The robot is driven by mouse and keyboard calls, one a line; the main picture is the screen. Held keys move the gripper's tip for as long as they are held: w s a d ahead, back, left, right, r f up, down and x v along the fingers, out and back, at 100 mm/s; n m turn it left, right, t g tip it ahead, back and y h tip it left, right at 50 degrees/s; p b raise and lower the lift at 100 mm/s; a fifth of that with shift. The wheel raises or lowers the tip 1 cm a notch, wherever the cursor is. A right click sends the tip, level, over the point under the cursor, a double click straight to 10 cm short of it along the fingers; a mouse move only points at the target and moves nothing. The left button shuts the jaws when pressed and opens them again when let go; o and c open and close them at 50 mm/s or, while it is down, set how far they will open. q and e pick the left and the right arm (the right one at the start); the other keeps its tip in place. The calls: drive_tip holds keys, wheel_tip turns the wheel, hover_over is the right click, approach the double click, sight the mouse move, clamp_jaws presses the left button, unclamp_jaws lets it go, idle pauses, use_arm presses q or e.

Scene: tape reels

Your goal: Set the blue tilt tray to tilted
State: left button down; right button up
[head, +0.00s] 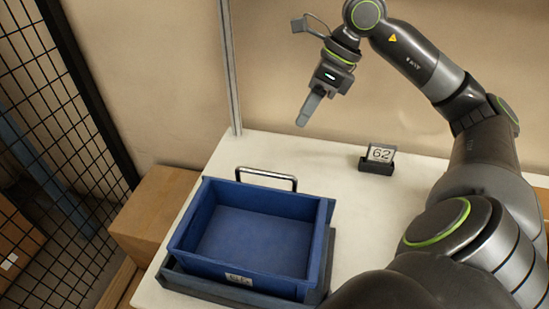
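The blue tilt tray (252,238) is an empty open box on the white table, at the lower left of the head view. It sits in a darker blue-grey base (318,285) that shows along its front and right. A metal bar handle (266,175) stands at its far edge. The tray looks about level with its base; I cannot tell a small tilt. My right gripper (304,119) hangs above and behind the tray, clear of the handle, with its fingers pointing down. Its fingers overlap in this view, so their gap is hidden. My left gripper is out of view.
A small black stand with a "62" card (381,155) is on the table (333,155) at the back right. A metal post (229,70) rises at the table's back left. Cardboard boxes (155,212) and a black mesh fence (50,130) are on the left.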

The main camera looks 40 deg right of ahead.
drive_tip(key=shift+p+x, duration=1.55)
drive_tip(key=shift+x, duration=6.45)
drive_tip(key=shift+w+d, duration=0.1)
clamp_jaws()
